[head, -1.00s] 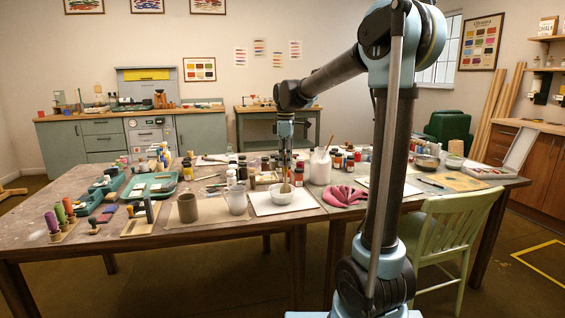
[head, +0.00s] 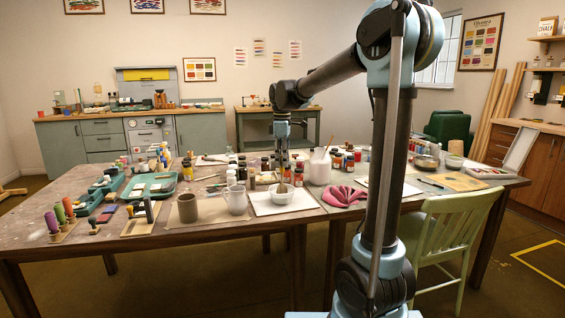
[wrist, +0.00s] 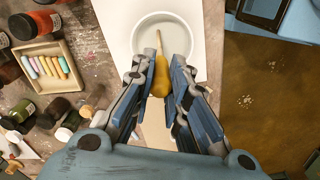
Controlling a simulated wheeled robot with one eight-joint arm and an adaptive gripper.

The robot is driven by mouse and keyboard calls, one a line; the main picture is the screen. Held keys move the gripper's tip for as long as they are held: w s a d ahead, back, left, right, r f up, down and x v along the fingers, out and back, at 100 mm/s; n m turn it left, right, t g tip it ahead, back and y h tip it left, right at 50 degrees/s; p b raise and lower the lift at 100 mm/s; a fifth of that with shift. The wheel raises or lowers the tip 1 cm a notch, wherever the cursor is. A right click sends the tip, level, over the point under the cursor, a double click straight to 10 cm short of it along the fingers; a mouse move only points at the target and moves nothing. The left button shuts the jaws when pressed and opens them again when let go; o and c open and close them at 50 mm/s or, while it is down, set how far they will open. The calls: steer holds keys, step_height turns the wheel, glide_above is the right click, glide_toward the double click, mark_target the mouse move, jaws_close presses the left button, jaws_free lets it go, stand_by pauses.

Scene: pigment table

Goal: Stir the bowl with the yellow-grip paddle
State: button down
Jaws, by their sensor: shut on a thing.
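The white bowl (head: 280,197) stands on a white sheet (head: 262,206) near the front edge of the table. In the wrist view the bowl (wrist: 139,38) lies just beyond my fingers. My gripper (wrist: 162,80) is shut on the yellow grip of the paddle (wrist: 161,75). The paddle's thin shaft points into the bowl, and its tip lies inside the rim in the wrist view. In the head view my gripper (head: 283,172) hangs above the bowl, pointing down. How deep the paddle tip reaches cannot be told.
A brown cup (head: 187,208) and a pale jug (head: 238,200) stand left of the bowl. A pink cloth (head: 345,194) and a large white jar (head: 320,167) are to its right. Dark paint jars and a box of chalks (wrist: 50,69) crowd the left of the wrist view.

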steer(key=shift+r, duration=0.1)
steer(key=shift+r, duration=2.6)
steer(key=shift+r, duration=2.5)
